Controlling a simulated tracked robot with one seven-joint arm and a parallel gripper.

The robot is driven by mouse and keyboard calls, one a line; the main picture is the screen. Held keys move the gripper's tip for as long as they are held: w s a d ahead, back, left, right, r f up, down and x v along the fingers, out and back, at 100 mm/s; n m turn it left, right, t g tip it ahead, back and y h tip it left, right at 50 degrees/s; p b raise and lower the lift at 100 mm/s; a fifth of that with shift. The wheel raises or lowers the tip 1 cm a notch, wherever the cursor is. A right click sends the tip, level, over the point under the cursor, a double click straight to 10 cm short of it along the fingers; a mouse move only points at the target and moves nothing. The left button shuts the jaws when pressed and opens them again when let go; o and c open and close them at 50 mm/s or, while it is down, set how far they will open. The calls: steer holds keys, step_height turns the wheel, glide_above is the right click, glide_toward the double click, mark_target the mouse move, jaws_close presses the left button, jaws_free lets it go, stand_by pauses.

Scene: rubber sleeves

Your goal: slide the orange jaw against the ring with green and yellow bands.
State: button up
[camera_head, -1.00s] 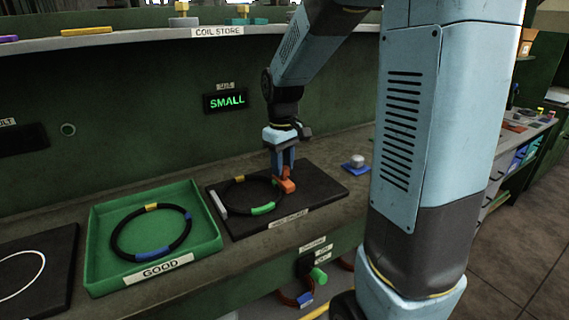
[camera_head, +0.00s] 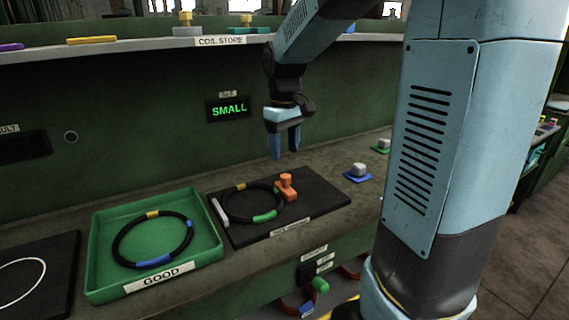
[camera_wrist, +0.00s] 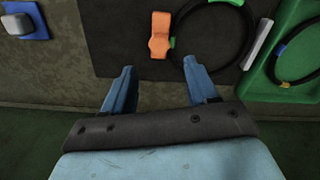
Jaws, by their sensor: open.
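The black ring with green and yellow bands (camera_head: 265,216) lies on the dark gauge plate (camera_head: 318,205), between a pale fixed bar (camera_head: 219,211) at its left and the orange jaw (camera_head: 286,188) at its right. The jaw sits at the ring's edge, seemingly touching it; a hairline gap cannot be ruled out. In the wrist view the orange jaw (camera_wrist: 160,36) is beside the ring (camera_wrist: 242,50), which is partly cut off by the frame. My gripper (camera_head: 286,155) is open and empty, above and behind the jaw. Its fingertips (camera_wrist: 158,68) show apart in the wrist view.
A green GOOD tray (camera_head: 98,255) at the left holds another black ring (camera_head: 122,249). A display (camera_head: 228,109) on the back wall reads SMALL. Grey blocks on blue (camera_head: 358,172) and green (camera_head: 382,145) bases stand at the right. A shelf (camera_head: 130,52) runs above.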

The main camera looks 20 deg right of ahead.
step_height(320, 180, up, 6)
steer(key=shift+r, duration=0.15)
stand_by(0.6)
steer(key=s+d+f+m+t, duration=0.1)
steer(key=s+m+t, duration=0.4)
steer(key=s, duration=1.5)
steer(key=shift+d+f+t, duration=0.15)
steer(key=shift+f+t, duration=0.1)
steer(key=shift+t, duration=0.05)
